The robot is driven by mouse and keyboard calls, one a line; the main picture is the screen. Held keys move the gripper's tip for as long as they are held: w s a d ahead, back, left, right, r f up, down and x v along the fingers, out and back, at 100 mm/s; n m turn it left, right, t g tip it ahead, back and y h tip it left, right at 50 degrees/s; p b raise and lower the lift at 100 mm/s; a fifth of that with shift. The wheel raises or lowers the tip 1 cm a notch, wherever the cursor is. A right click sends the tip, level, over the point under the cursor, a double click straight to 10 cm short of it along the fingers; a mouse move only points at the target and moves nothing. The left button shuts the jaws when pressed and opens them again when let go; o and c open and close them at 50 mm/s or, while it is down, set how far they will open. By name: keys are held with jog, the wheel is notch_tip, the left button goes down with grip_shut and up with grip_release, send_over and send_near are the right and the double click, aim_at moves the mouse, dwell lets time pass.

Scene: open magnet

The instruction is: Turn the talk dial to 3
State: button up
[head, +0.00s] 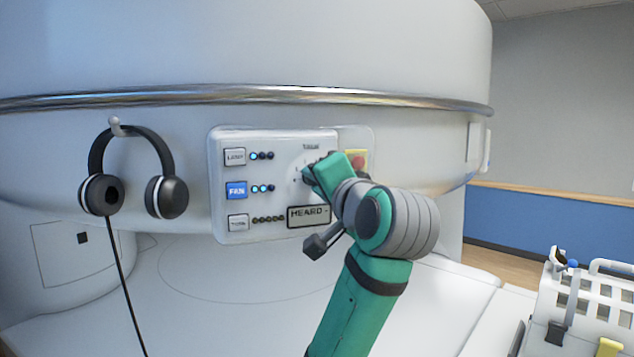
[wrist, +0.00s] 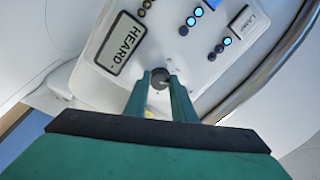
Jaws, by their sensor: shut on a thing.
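The white control panel (head: 275,165) is on the front of the magnet. The talk dial sits in its right part and is mostly hidden behind my gripper (head: 310,180) in the head view. In the wrist view the dark round dial (wrist: 160,76) is between the two green fingers of my gripper (wrist: 160,88), which is shut on it. I cannot tell which number the dial points to. Below it, a small display (head: 309,215) reads "HEARD -"; it also shows in the wrist view (wrist: 122,42).
Left on the panel are a lamp button (head: 235,156), a blue-lit fan button (head: 236,190) and a third button (head: 238,222). A red button on yellow (head: 357,160) is just right of my gripper. Headphones (head: 167,197) hang at left. A white rack (head: 592,300) stands lower right.

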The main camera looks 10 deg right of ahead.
jog(key=shift+m, duration=4.9)
jog(key=o, duration=1.1)
jog(key=shift+c, duration=0.2)
